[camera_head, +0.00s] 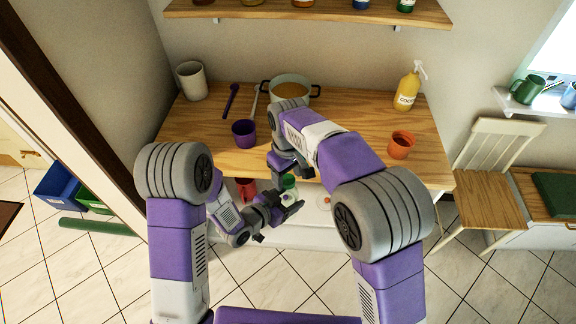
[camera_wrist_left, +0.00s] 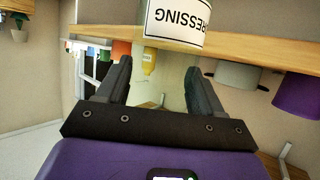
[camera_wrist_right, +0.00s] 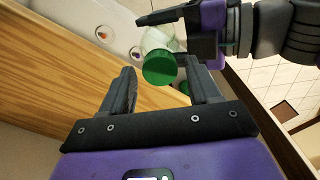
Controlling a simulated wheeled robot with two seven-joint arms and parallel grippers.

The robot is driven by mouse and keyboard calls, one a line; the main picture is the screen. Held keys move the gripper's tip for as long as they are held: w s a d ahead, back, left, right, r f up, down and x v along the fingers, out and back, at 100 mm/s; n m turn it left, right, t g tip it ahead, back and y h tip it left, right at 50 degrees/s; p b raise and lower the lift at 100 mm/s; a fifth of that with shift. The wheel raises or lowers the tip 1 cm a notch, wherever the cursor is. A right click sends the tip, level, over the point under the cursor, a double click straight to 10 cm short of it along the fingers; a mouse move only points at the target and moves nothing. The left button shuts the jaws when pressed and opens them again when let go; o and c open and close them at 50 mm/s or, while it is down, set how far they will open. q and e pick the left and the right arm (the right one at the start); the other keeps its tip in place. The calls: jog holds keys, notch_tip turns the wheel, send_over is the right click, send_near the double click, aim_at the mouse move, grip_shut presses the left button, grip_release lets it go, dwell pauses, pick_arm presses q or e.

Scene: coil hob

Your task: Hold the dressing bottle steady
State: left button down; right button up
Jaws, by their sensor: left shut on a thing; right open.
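The dressing bottle (camera_head: 289,183) has a green cap and a clear body. Its white label (camera_wrist_left: 178,20) reads "DRESSING" upside down in the left wrist view. My left gripper (camera_head: 290,209) is shut on the bottle in front of the counter's edge. My right gripper (camera_head: 292,168) is open, above the bottle. In the right wrist view the green cap (camera_wrist_right: 160,68) shows between the spread right fingers (camera_wrist_right: 158,76); I cannot tell whether they touch it. My right forearm hides part of the counter in the head view.
On the wooden counter (camera_head: 200,130) stand a purple cup (camera_head: 244,133), a pot (camera_head: 290,86), an orange cup (camera_head: 401,145) and a yellow pump bottle (camera_head: 407,90). A chair (camera_head: 490,190) stands at the right.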

jog(key=shift+f, duration=0.25)
jog(key=c, duration=1.1)
jog(key=o, duration=1.3)
notch_tip(320, 180, up, 12)
jog(key=shift+r, duration=0.1)
